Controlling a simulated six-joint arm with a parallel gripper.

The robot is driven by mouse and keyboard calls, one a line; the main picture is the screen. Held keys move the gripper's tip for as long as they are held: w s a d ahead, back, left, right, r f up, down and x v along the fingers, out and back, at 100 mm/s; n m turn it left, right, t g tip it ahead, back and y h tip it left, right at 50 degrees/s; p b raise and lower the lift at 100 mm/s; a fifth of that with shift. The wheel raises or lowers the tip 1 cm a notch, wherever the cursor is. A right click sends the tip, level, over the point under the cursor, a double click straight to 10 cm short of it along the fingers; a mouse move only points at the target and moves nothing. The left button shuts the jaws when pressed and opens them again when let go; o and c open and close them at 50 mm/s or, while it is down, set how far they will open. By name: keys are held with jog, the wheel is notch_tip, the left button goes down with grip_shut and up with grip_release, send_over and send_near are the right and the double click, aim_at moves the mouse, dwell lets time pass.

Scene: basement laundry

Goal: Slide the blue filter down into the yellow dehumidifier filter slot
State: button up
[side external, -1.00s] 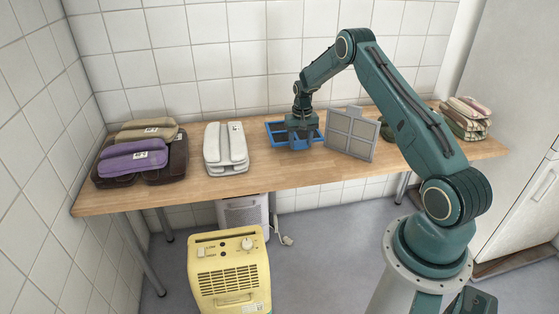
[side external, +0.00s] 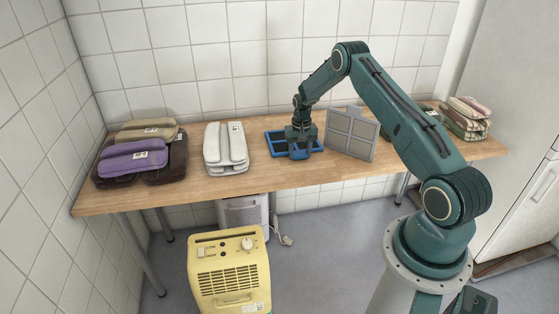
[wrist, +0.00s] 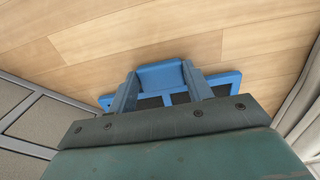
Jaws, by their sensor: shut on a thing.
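The blue filter (side external: 277,144), a flat blue frame with dark panels, lies at or just above the tabletop in the side view; the exact gap cannot be told. My gripper (side external: 299,152) is over its near right part. In the wrist view, my gripper (wrist: 160,76) is shut on the blue filter's tab (wrist: 160,77), with a finger on each side. My gripper body hides part of the filter there. The yellow dehumidifier (side external: 229,275) stands on the floor in front of the table, at the lower left. A dark slot (side external: 222,237) shows on its top, beside a knob.
A grey framed filter (side external: 351,136) stands tilted just right of my gripper. White folded cloth (side external: 226,150) lies to the left, with purple and brown bundles (side external: 135,160) farther left. A grey unit (side external: 242,213) stands under the wooden table (side external: 330,175). More folded cloth (side external: 465,120) is at right.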

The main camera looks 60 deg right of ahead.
jog(key=shift+f, duration=0.15)
jog(key=o, duration=1.1)
notch_tip(320, 180, up, 12)
jog(key=shift+r, duration=0.2)
dwell(0.4)
